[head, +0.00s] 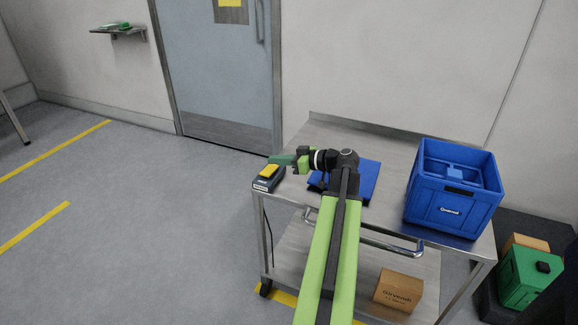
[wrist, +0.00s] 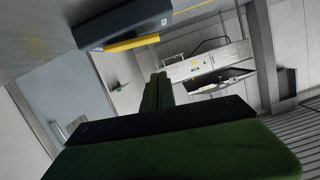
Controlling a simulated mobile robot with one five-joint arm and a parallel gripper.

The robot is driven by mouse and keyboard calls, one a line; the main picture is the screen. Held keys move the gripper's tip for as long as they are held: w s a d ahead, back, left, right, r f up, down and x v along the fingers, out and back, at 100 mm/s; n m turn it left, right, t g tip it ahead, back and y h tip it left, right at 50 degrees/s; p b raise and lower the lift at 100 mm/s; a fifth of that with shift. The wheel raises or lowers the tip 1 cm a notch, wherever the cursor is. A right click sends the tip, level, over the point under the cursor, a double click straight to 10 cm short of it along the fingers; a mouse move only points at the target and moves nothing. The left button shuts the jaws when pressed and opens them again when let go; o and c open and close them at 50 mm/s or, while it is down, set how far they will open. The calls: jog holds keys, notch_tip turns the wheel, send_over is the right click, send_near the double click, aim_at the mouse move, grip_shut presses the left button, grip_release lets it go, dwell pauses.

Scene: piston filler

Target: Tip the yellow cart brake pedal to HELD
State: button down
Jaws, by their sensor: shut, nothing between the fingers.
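The yellow brake pedal (head: 268,171) sits on a dark block with a pale label (head: 266,184), at the left front corner of the metal cart (head: 318,135). In the wrist view the yellow pedal (wrist: 132,43) shows edge-on along the dark block (wrist: 125,22), at the upper left. My gripper (head: 278,159) is shut and empty, just behind and above the pedal in the head view. Its green fingers (wrist: 158,90) are together in the wrist view, apart from the pedal in that picture. I cannot tell whether they touch it. The lettering on the block is too small to read.
A blue crate (head: 450,212) stands on the cart's right side, and a blue folded sheet (head: 366,177) lies under my wrist. A handle rail (head: 375,240) runs along the cart's front. A cardboard box (head: 399,290) is on the lower shelf. The floor to the left is clear.

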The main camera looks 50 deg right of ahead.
aim_at(273, 179)
jog(key=shift+x, duration=1.05)
jog(key=f+b, duration=0.4)
jog(key=shift+s+a, duration=0.15)
jog(key=shift+s, duration=0.15)
